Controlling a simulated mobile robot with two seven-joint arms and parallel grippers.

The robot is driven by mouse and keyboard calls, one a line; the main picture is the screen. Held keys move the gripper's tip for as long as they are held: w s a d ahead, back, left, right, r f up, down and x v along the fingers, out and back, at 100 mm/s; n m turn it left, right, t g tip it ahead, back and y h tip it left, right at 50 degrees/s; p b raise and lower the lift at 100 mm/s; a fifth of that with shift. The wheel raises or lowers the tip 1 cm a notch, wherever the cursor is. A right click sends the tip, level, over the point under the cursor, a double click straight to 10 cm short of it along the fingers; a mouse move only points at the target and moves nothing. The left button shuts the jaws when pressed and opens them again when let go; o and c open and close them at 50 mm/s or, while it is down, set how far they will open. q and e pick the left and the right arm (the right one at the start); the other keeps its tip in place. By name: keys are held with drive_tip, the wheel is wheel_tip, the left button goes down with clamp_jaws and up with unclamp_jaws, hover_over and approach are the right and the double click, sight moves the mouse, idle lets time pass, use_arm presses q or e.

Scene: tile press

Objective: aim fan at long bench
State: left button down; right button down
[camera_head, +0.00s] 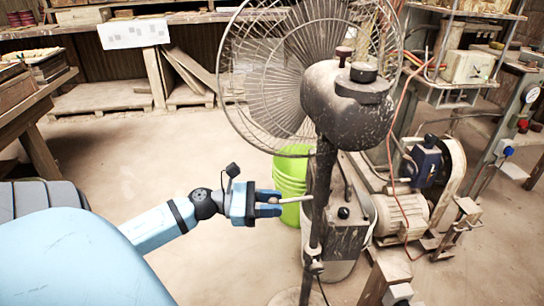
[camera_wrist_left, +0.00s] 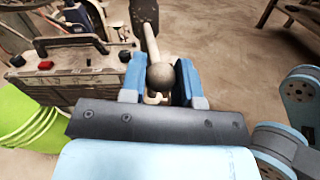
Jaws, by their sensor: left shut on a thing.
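A dusty pedestal fan (camera_head: 345,105) stands right of centre in the head view, its motor housing towards me and its round wire cage (camera_head: 268,75) on the far left side, facing the back of the room. A pale handle (camera_head: 297,199) sticks out to the left from the fan's pole. My left gripper (camera_head: 272,204) is shut on this handle; in the left wrist view the handle's round knob (camera_wrist_left: 160,77) sits between the fingers (camera_wrist_left: 160,85). A long bench (camera_head: 190,18) runs along the back wall with a white sheet hanging from it. My right gripper is not in view.
A lime green bin (camera_head: 291,180) stands behind the fan's pole; it also shows in the left wrist view (camera_wrist_left: 25,120). A motor-driven machine (camera_head: 405,210) stands to the right. A wooden table (camera_head: 35,105) is at the left. The floor between is clear.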

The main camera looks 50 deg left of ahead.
use_arm(q)
drive_tip(key=shift+w+a, duration=0.1)
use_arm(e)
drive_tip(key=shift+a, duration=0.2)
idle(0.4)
use_arm(q)
drive_tip(key=c, duration=0.9)
unclamp_jaws()
drive_tip(key=shift+o, duration=0.2)
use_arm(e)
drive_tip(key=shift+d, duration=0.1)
use_arm(q)
drive_tip(key=shift+s+a, duration=0.2)
drive_tip(key=shift+s, duration=0.05)
drive_tip(key=p+v, duration=0.2)
drive_tip(key=v, duration=1.1)
drive_tip(key=shift+p, duration=0.4)
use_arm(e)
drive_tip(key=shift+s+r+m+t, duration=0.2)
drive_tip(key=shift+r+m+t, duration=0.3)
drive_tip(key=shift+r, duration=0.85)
use_arm(q)
drive_tip(key=shift+w, duration=0.15)
